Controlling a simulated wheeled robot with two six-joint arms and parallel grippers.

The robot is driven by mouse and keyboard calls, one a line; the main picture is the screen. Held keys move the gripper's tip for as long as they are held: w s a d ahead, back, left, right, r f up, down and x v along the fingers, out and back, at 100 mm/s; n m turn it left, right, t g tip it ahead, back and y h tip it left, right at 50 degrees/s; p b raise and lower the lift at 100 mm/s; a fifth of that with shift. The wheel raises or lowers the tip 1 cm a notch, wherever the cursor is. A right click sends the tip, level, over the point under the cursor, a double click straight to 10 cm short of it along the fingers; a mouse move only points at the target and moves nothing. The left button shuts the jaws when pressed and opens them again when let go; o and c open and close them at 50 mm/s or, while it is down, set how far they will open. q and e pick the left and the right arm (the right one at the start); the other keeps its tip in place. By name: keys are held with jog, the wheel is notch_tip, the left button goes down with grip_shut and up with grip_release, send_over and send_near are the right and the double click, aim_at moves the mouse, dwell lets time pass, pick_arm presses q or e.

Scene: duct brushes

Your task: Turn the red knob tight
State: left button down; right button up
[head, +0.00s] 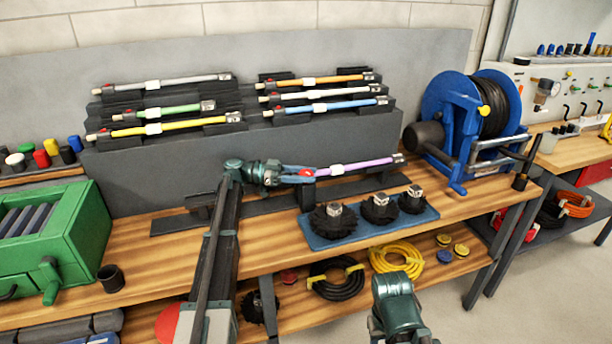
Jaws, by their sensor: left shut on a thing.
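A purple-shafted rod (368,164) lies level in the low front rack, with a white band and a metal end piece at its right. The red knob (308,172) is at its left part, only partly visible between my fingers. My left gripper (300,174) reaches in from the left and is shut on the red knob. The wrist and fingers hide the rod's left end. How tight the knob is cannot be seen. Part of my right arm shows at the bottom centre; its fingertips are not visible.
Several other coloured rods lie in the grey stepped rack (345,128) behind. A blue tray (318,242) with black round brushes sits in front of the rod. A blue hose reel (447,98) stands right, a green box (60,245) left. Bare wood (270,255) lies left of the tray.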

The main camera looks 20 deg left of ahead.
aim_at(306, 172)
pick_arm(q)
jog(key=shift+c, duration=1.5)
grip_release()
jog(key=shift+r+p, duration=0.8)
notch_tip(306, 172, up, 2)
jog(key=shift+p, duration=1)
jog(key=shift+s+d+r, duration=0.15)
jog(key=shift+s+d, duration=0.05)
jog(key=shift+s, duration=0.4)
jog(key=s+d+r+p, duration=0.1)
jog(key=s+d, duration=0.3)
jog(key=s, duration=1)
jog(key=shift+s, duration=0.1)
